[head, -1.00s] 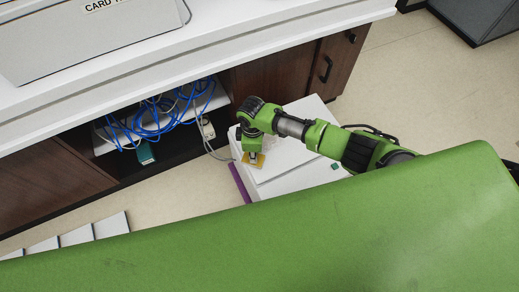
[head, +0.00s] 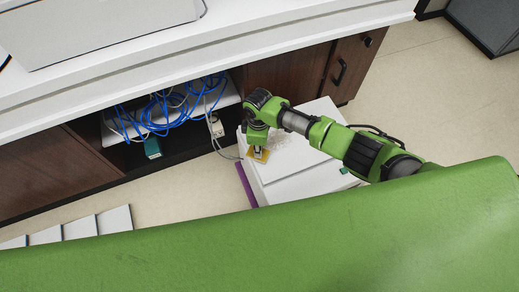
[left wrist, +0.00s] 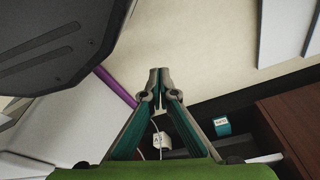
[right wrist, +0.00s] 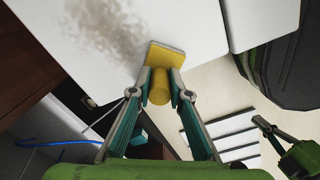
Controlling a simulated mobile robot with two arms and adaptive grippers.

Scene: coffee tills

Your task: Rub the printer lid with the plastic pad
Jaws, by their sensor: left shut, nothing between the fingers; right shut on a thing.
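The printer (head: 300,188) is a white box on the floor beside the counter, seen in the head view. Its white lid (right wrist: 190,25) carries a brownish-grey smudge (right wrist: 103,28) in the right wrist view. My right gripper (right wrist: 160,90) is shut on the round grip of the yellow plastic pad (right wrist: 168,56). The pad is at the lid's edge, to the right of the smudge in that view; I cannot tell whether it touches. The pad also shows in the head view (head: 259,155). My left gripper (left wrist: 159,75) is shut and empty, with beige floor behind it.
Blue cables (head: 165,110) fill an open shelf under the white counter (head: 270,35). A white socket box (head: 216,126) with a cord is near the printer. A purple strip (head: 246,184) runs along the printer's side. Pale panels (head: 80,227) lie on the floor at left.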

